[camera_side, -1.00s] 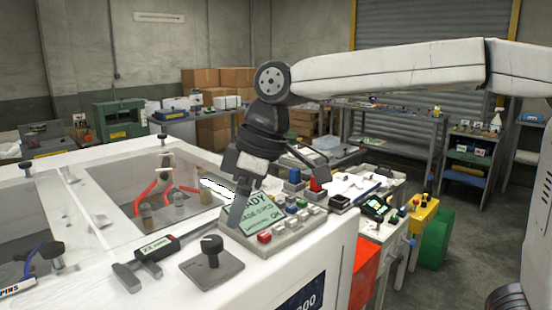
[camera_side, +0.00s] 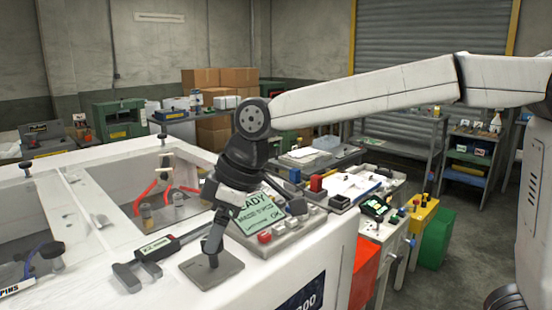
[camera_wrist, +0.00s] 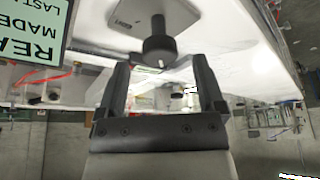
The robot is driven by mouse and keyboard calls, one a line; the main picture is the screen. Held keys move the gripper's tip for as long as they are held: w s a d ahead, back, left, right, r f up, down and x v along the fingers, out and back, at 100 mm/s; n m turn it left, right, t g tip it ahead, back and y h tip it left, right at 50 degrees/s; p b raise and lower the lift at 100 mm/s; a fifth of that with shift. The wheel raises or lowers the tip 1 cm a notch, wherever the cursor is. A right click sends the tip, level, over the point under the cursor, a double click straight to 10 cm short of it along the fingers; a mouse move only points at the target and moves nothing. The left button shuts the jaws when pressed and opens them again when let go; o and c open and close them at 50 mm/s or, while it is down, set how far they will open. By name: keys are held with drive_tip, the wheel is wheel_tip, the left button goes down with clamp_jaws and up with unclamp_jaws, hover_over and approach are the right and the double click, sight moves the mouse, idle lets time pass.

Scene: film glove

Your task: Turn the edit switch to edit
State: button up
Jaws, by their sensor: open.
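A black rotary knob (camera_wrist: 160,45) on a grey square plate (camera_wrist: 182,22) looks like the edit switch; the small label on the plate is too small to read. In the side view the plate (camera_side: 225,265) lies on the white machine top near its front corner, and my gripper covers most of the knob. My gripper (camera_side: 212,243) is tilted down over the plate. In the wrist view my gripper (camera_wrist: 161,68) is open, with the knob ahead between the fingertips. A gap shows on both sides of the knob. I cannot tell whether they touch.
A console with a green screen (camera_side: 259,212) and several buttons stands just behind and right of the plate. A black clamp-like tool with a small display (camera_side: 155,247) lies to the left. Open wells (camera_side: 150,195) with red hoses lie behind.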

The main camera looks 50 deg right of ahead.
drive_tip(key=shift+x, duration=0.95)
clamp_jaws()
